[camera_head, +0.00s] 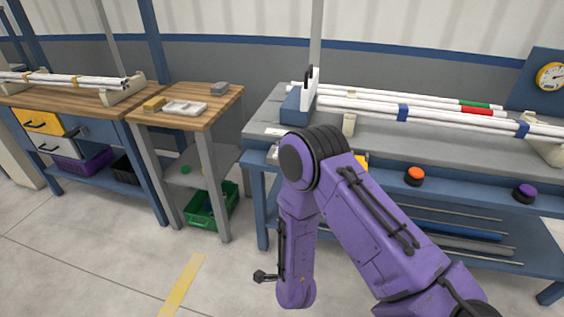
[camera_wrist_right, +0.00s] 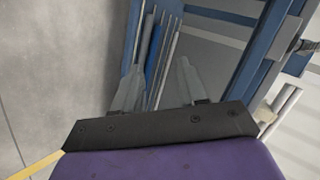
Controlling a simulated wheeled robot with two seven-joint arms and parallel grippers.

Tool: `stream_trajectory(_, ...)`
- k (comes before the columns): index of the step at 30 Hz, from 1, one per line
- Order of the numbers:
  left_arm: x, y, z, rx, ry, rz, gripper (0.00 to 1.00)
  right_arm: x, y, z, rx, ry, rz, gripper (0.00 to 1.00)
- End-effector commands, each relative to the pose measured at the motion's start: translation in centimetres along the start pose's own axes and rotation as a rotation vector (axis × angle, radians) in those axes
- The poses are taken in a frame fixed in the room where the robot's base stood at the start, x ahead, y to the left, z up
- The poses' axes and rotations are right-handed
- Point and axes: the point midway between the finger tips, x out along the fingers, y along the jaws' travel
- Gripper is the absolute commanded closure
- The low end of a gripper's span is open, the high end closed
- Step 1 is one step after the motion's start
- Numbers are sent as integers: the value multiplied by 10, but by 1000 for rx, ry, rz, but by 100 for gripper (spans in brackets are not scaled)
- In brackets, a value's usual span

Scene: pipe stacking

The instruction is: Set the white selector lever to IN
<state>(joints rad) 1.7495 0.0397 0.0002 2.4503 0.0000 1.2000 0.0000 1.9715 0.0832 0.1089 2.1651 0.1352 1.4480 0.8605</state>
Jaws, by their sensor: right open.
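I cannot clearly make out the white selector lever or its IN mark. My purple right arm covers part of the front edge of the right workbench (camera_head: 400,160). A small cream upright piece (camera_head: 349,124) stands on that bench just behind the arm; I cannot tell whether it is the lever. My right gripper shows in the right wrist view (camera_wrist_right: 160,88), with its two grey fingers apart and nothing between them. In the head view the right forearm hangs down in front of the bench. My left gripper is not in view.
White pipes (camera_head: 435,115) with coloured bands lie along the right bench. A gauge (camera_head: 551,76) stands at the far right. A green crate (camera_head: 212,206) lies under the small wooden table (camera_head: 222,103).

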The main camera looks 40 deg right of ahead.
Motion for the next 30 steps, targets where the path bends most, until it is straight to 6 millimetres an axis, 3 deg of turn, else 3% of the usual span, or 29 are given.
stream_trajectory(1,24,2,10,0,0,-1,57,28,-40,12,324,35,-138,58)
stream_trajectory(4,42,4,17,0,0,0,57,45,-127,14,956,33,-389,58)
stream_trajectory(6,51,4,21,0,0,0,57,45,-175,9,1316,-9,-532,58)
stream_trajectory(9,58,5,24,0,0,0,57,39,-218,0,1665,-79,-671,58)
stream_trajectory(14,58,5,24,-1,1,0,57,36,-246,-8,1868,-134,-750,58)
stream_trajectory(24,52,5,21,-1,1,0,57,92,-276,-38,1866,-134,-747,58)
stream_trajectory(30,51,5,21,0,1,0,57,113,-286,-48,1863,-135,-744,58)
